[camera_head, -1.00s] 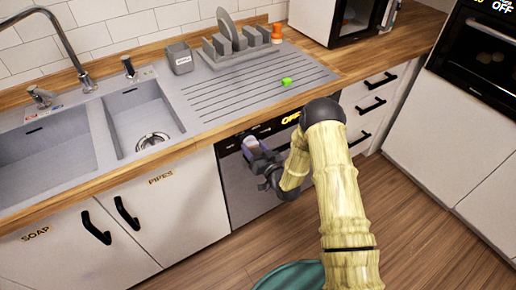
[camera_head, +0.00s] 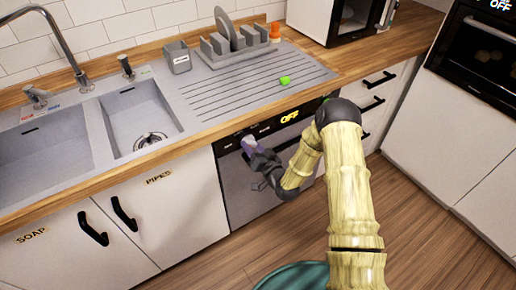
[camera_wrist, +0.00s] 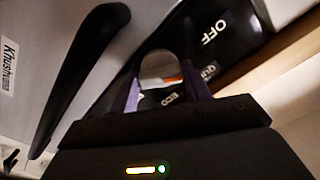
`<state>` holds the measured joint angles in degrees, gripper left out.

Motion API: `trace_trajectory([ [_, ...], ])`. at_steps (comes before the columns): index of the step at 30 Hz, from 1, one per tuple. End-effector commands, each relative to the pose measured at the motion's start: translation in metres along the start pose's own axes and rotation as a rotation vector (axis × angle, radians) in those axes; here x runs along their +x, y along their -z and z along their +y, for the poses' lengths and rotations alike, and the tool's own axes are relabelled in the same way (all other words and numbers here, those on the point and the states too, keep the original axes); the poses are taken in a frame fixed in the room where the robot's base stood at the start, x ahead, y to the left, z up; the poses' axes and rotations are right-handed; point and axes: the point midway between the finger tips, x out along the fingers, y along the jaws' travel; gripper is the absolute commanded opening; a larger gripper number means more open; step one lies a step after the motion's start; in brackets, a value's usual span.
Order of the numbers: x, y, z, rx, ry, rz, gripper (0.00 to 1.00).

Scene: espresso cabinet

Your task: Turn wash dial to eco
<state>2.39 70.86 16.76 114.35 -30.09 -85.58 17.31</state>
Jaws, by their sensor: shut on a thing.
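The wash dial (camera_wrist: 160,66) is a round, shiny knob on the dishwasher's black control panel, seen in the wrist view. My gripper (camera_wrist: 165,88) is shut on the dial, with one purple finger on each side. The label ECO (camera_wrist: 172,98) shows between the fingers, beside other partly hidden labels.
The dishwasher's black handle (camera_wrist: 88,65) runs close to my gripper on the left in the wrist view. The wooden counter edge (camera_head: 200,134) is just above the panel. A green sponge-like item (camera_head: 285,80) lies on the drainer. The floor in front is mostly clear.

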Motion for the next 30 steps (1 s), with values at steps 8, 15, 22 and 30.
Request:
trace_trajectory([
  [8,-0.0002,0.0044,0.0075,0.256,-0.012,0.015,0.25],
  [15,-0.0015,0.006,0.0089,0.486,-0.012,0.019,0.24],
  [22,-0.0018,0.0064,0.0086,0.706,-0.01,0.02,0.24],
  [30,-0.0013,0.0062,0.0071,0.963,-0.007,0.021,0.24],
])
